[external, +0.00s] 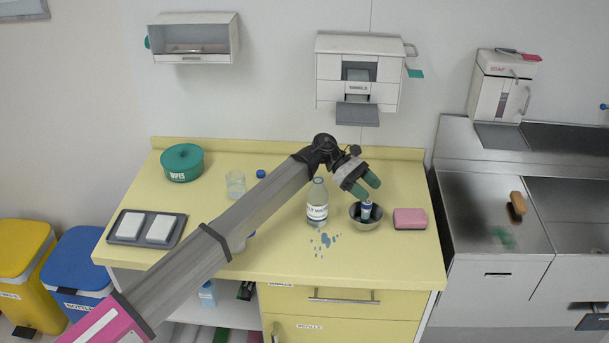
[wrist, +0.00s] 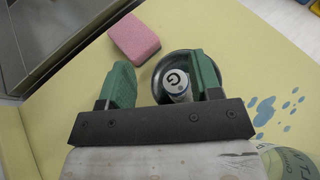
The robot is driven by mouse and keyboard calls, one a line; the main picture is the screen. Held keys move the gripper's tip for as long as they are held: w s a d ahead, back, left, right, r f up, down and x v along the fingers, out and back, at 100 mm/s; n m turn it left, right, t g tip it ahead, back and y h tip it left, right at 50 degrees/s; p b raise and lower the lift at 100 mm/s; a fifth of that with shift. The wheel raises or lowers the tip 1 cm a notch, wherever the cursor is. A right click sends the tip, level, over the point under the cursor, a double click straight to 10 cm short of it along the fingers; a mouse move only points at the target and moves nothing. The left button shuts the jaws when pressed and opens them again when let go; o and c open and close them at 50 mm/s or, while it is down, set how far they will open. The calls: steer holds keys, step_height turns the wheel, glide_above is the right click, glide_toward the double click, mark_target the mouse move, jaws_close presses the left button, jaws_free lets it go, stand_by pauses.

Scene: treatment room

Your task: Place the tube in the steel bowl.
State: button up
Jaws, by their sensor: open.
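The tube (external: 366,209), white and blue with a dark letter on its end, stands roughly upright inside the steel bowl (external: 368,226). In the wrist view the tube (wrist: 175,83) shows end-on within the dark round bowl (wrist: 183,56). My gripper (external: 366,187) is just above the bowl with its green fingers pointing down. In the wrist view the gripper (wrist: 160,66) is open, one finger on each side of the tube, with a clear gap on the left. The bowl's near part is hidden by my gripper there.
A pink sponge (external: 410,218) lies right of the bowl. A clear labelled bottle (external: 317,205) stands close on the left, with blue splashes (external: 325,241) on the yellow counter before it. A sink unit (external: 490,215) is at right. The counter's front right is free.

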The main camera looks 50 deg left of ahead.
steer(key=shift+r, duration=0.1)
steer(key=s+a+r, duration=0.1)
steer(key=s+a, duration=0.1)
steer(key=a, duration=1)
steer(key=s+a+r, duration=0.2)
steer(key=a, duration=1)
steer(key=shift+s, duration=0.4)
steer(key=shift+a, duration=0.1)
